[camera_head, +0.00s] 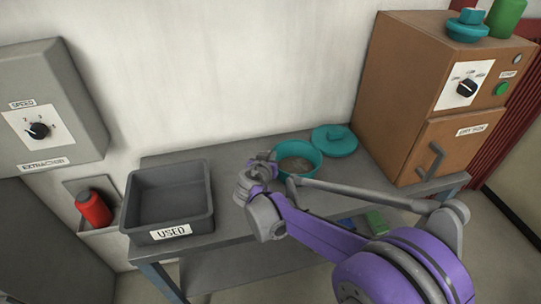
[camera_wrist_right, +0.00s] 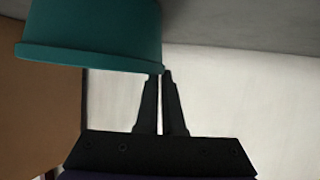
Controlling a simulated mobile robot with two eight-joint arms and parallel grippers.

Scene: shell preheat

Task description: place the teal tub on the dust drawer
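The open teal tub (camera_head: 298,157) is at the back middle of the grey bench, with something pale inside. My right gripper (camera_head: 268,160) is at its left rim. In the right wrist view the tub (camera_wrist_right: 95,35) appears upside down, and its wall edge lies between the close-set fingertips (camera_wrist_right: 161,74). The fingers look shut on that wall; one tip is partly hidden by the rim. I cannot tell whether the tub's base touches the bench. I cannot identify a dust drawer in these views. My left gripper is out of view.
A dark tray labelled USED (camera_head: 170,231) stands left on the bench (camera_head: 232,228). A teal lid (camera_head: 335,140) lies behind the tub. A brown oven (camera_head: 408,98) stands right. The extraction box (camera_head: 48,105) and a red object (camera_head: 93,208) are at left.

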